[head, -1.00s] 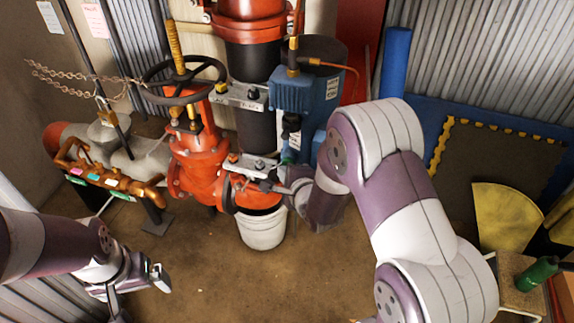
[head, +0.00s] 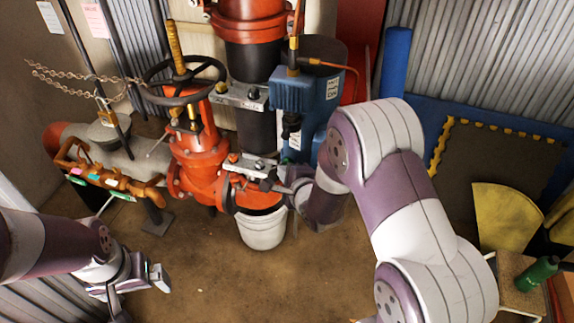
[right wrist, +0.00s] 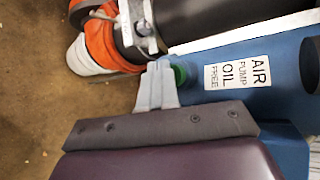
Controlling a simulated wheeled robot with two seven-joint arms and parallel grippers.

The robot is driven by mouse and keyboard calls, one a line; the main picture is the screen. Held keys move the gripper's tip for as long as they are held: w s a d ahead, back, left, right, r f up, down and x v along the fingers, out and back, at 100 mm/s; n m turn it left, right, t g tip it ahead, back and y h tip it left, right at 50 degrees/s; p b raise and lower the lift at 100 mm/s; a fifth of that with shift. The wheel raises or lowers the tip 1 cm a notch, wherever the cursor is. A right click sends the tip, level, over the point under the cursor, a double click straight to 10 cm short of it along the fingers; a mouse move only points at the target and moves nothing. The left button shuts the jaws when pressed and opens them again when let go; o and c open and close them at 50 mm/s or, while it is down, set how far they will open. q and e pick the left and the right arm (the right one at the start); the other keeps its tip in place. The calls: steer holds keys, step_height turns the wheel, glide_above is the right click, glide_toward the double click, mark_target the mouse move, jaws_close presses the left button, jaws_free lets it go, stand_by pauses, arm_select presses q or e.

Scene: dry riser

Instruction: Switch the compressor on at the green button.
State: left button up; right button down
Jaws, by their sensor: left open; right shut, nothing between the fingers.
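In the head view my right gripper (head: 275,182) is low by the compressor. My left gripper (head: 158,279) is open and empty at lower left, far from the compressor.
A red valve (head: 200,160) with a black handwheel (head: 185,78) stands left of the riser. A white bucket (head: 262,230) is below the riser. Orange pipework (head: 115,180) is at left. A green bottle (head: 537,273) stands at lower right. The floor between the arms is clear.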

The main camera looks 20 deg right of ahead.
arm_select(q)
steer(key=shift+s+a, duration=0.15)
steer(key=shift+s, duration=0.05)
arm_select(e)
steer(key=shift+w+d+r, duration=0.1)
steer(key=shift+w+r, duration=0.1)
steer(key=shift+w, duration=0.05)
arm_select(q)
steer(key=shift+s+a, duration=0.3)
arm_select(e)
steer(key=shift+w+d+r, duration=0.25)
steer(key=shift+w+r, duration=0.25)
steer(key=shift+r, duration=0.15)
stand_by(0.7)
arm_select(q)
steer(key=shift+w+r, duration=0.1)
steer(key=shift+r, duration=0.05)
arm_select(e)
steer(key=shift+s, duration=0.1)
arm_select(q)
steer(key=shift+w+d+r+p, duration=0.2)
steer(key=shift+w+d+p, duration=0.1)
steer(key=shift+w+d, duration=0.2)
arm_select(e)
steer(key=s+a, duration=0.1)
steer(key=s+a+f, duration=0.1)
steer(key=s, duration=0.2)
steer(key=shift+s+a+f, duration=0.3)
steer(key=shift+a, duration=0.1)
